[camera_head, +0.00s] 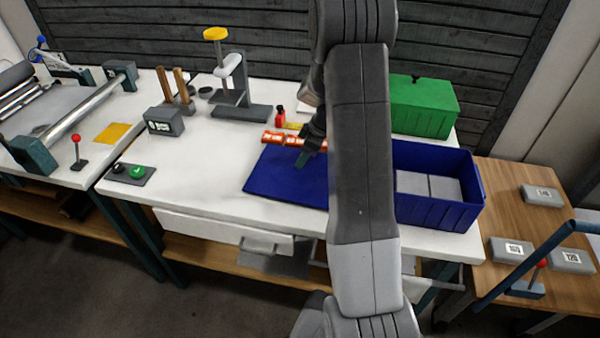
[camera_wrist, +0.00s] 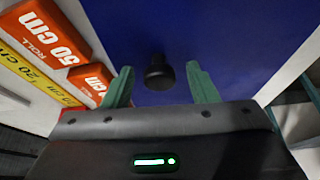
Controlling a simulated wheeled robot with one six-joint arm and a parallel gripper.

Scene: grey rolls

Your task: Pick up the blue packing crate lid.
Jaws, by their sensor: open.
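The blue packing crate lid (camera_head: 285,182) lies flat on the white table, left of the blue crate (camera_head: 440,210). Part of it is hidden behind my arm. In the wrist view the blue lid (camera_wrist: 215,40) fills the upper middle, with a dark round knob (camera_wrist: 159,73) on it. My gripper (camera_head: 304,158) is over the lid's far part. In the wrist view my gripper (camera_wrist: 160,88) is open, with one green finger on each side of the knob. The fingers do not appear to touch it.
A green box (camera_head: 424,108) stands behind the blue crate. A grey stand with a yellow top (camera_head: 216,34) is at the back.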

